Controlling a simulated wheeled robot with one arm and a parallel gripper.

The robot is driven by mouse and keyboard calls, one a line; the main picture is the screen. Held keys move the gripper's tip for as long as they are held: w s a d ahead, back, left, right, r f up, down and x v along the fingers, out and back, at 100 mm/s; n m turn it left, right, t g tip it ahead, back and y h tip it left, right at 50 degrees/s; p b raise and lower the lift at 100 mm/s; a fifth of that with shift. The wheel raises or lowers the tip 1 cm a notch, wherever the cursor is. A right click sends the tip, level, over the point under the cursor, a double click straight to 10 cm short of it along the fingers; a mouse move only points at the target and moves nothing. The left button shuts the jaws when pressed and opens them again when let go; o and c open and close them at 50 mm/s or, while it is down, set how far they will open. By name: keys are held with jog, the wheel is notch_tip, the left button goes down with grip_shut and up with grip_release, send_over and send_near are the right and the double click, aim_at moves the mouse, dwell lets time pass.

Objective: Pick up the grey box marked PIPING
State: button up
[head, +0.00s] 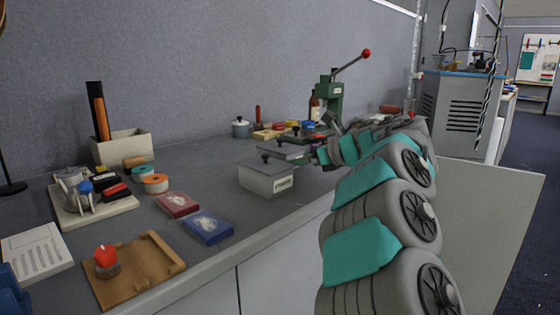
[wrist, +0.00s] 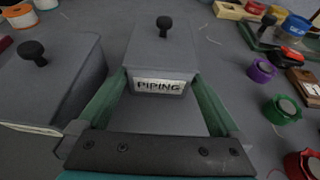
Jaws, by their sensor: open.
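The grey box marked PIPING (wrist: 160,52) is ahead in the wrist view, with a black knob on its lid and its white label facing me. In the head view the same box (head: 285,149) is behind a nearer grey box, partly hidden. My gripper (wrist: 160,76) is open, its green fingers reaching to either side of the label end. Whether the fingers touch the box I cannot tell. In the head view my gripper (head: 314,154) is at the right end of the box.
A similar grey knobbed box (head: 266,180) stands close beside it, on the left in the wrist view (wrist: 50,80). Purple (wrist: 262,70) and green (wrist: 282,109) spools lie to the right. A lever press (head: 330,95) stands behind. Red (head: 178,204) and blue (head: 208,227) packs lie nearer.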

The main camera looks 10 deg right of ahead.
jog(key=x, duration=0.3)
jog(key=shift+w+a, duration=0.15)
jog(key=shift+w, duration=0.05)
jog(key=shift+c, duration=0.4)
jog(key=c, duration=1.2)
jog(key=shift+o, duration=0.2)
jog(key=shift+r, duration=0.1)
